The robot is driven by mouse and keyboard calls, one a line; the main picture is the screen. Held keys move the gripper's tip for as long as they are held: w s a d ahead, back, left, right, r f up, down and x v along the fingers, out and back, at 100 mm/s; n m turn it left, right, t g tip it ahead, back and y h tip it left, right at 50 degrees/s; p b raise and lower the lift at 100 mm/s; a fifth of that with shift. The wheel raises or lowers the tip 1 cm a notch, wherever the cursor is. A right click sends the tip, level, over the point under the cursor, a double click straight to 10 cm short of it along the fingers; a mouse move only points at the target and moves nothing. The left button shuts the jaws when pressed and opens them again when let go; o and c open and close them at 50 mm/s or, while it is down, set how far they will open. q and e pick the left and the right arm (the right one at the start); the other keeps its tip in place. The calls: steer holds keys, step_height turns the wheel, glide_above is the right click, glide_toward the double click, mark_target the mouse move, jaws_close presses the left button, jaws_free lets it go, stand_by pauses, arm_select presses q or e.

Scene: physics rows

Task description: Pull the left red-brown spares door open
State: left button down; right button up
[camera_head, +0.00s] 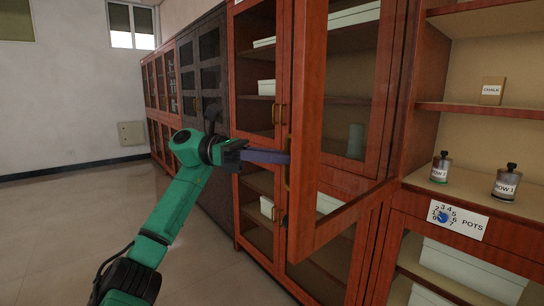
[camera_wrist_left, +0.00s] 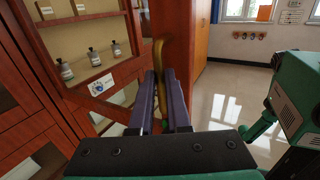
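The red-brown glazed door (camera_head: 309,110) stands swung out from the cabinet, partly open, with its free edge toward me. Its brass handle (camera_head: 287,175) is on that edge; the handle also shows upright in the left wrist view (camera_wrist_left: 158,54). My left gripper (camera_head: 284,158) reaches the handle from the left. In the left wrist view its two purple fingers (camera_wrist_left: 162,78) lie on either side of the handle and look closed on it; the exact contact is partly hidden. My right gripper is not in view.
Open shelves at right hold a chalk box (camera_head: 492,91), two small jars (camera_head: 440,167) and a POTS sign (camera_head: 458,218). Another closed red-brown glazed door (camera_head: 256,70) stands left of the open one, with dark cabinets (camera_head: 203,75) beyond. The floor (camera_head: 70,220) at left is clear.

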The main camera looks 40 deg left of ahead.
arm_select(q)
steer(key=c, duration=0.9)
jaws_free()
steer(key=shift+w+r, duration=0.1)
steer(key=shift+w, duration=0.2)
steer(key=shift+w+d+f, duration=0.2)
steer(key=shift+w+d, duration=0.1)
steer(key=shift+w, duration=0.3)
steer(key=p+v, duration=0.4)
steer(key=v, duration=1.1)
steer(key=shift+s+p, duration=0.3)
steer(key=shift+s, duration=0.1)
